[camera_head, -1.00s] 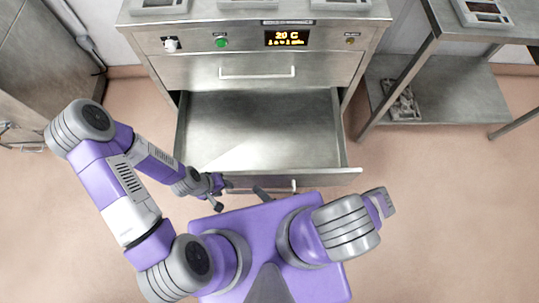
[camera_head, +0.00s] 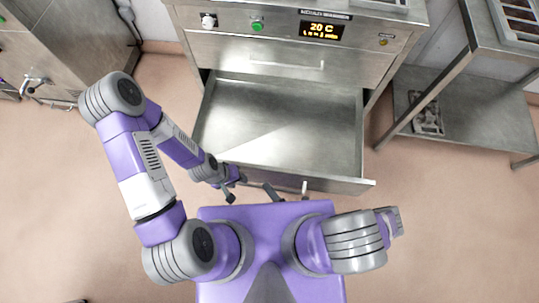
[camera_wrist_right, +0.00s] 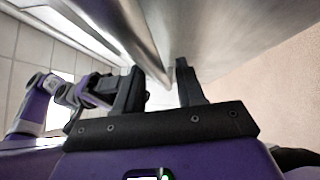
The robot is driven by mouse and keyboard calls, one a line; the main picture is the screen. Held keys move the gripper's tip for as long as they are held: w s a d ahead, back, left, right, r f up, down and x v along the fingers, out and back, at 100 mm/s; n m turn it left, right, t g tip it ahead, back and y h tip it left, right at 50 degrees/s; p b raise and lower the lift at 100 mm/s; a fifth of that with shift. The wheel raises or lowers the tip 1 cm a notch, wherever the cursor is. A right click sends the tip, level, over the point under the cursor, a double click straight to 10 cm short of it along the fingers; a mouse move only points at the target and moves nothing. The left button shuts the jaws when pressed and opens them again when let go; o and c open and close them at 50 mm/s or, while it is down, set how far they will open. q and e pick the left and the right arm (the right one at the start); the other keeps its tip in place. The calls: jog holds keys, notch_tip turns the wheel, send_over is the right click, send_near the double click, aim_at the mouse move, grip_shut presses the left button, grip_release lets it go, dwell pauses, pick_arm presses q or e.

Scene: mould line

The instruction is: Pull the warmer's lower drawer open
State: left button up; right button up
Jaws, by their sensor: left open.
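The warmer's lower drawer (camera_head: 365,184) stands well out from the cabinet, its empty steel tray showing. One end of its handle (camera_head: 304,187) shows on the front; my body hides much of the rest. My right gripper (camera_head: 272,192) is at the drawer front, mostly hidden in the head view. My left gripper (camera_head: 236,188) is open and empty by the left part of the drawer front.
The warmer's upper drawer (camera_head: 260,68) is shut, below a panel with a display (camera_head: 322,30) reading 20 C. A steel side table (camera_head: 470,115) stands at the right and a steel cabinet (camera_head: 60,60) at the left. The floor beside the drawer is clear.

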jog(key=v, duration=0.7)
jog(key=shift+s+d+p, duration=0.15)
jog(key=shift+s+p, duration=0.1)
jog(key=shift+p, duration=0.05)
dwell(0.3)
